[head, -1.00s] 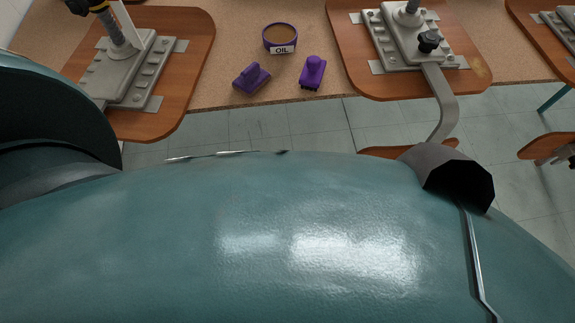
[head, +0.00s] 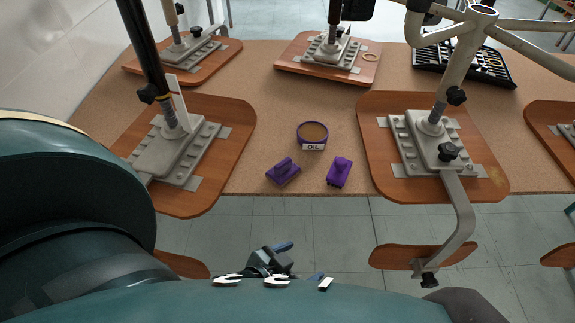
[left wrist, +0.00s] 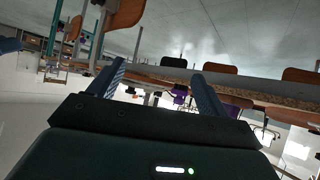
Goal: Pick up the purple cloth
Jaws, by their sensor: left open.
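Two small purple objects lie near the front edge of the cork-topped table. The left one (head: 283,172) is low with a raised ridge, and the right one (head: 339,172) is blocky with a dark front. Neither is clearly a cloth; I cannot tell which one is meant. My left gripper (head: 290,260) is low in the head view, in front of the table edge and apart from both, partly hidden by my body. In the left wrist view its two fingers (left wrist: 158,72) stand apart with nothing between them. My right gripper is not in view.
A bent metal bar (head: 465,215) hangs over the right front edge. A black tool tray (head: 490,70) lies farther back.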

